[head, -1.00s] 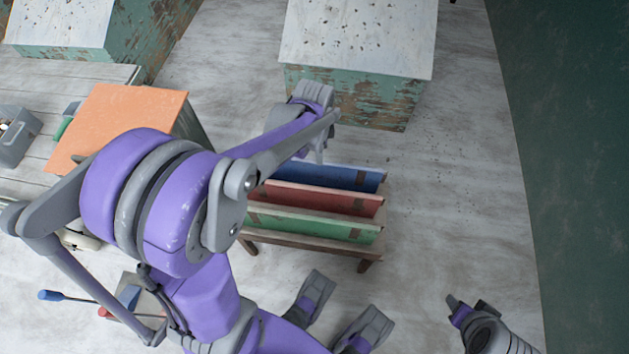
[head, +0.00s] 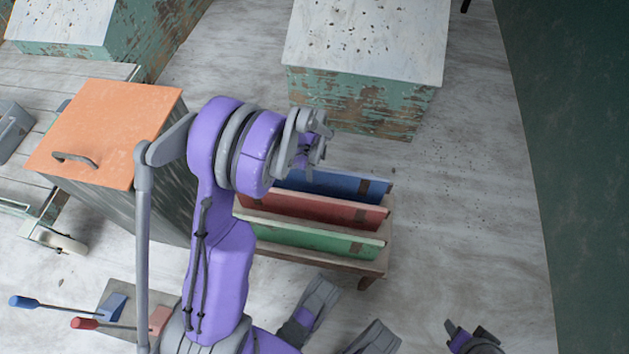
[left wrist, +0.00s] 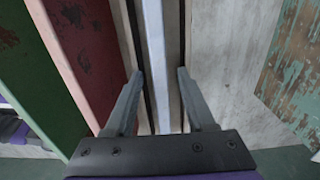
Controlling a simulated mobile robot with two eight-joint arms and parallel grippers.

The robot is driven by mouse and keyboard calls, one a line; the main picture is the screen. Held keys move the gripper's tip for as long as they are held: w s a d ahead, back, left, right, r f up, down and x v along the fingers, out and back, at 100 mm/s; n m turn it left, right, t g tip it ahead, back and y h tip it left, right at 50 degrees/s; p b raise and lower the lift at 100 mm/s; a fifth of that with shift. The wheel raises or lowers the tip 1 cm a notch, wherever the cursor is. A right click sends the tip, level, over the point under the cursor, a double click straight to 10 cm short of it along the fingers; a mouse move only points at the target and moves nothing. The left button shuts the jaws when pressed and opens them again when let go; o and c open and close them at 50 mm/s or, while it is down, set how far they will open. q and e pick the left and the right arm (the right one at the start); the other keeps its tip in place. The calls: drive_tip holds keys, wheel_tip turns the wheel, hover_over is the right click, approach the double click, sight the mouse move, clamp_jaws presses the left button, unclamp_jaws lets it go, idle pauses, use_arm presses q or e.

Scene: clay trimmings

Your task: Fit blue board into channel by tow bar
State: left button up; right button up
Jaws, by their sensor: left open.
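The blue board (head: 345,184) stands on edge in a low wooden rack (head: 372,268), behind a red board (head: 330,207) and a green board (head: 315,237). I cannot make out the channel or tow bar for certain.
An orange-topped box (head: 110,125) with a handle stands left, by a wheeled cart frame (head: 30,215). A worn green cabinet (head: 360,100) stands behind the rack. The floor right of the rack is clear.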

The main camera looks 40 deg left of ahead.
sight(314, 175)
use_arm(q)
drive_tip(key=f, duration=0.1)
drive_tip(key=f+b, duration=0.1)
drive_tip(key=f, duration=0.2)
drive_tip(key=shift+w+d+f+b, duration=0.25)
drive_tip(key=shift+w+b, duration=0.05)
clamp_jaws()
idle(1.1)
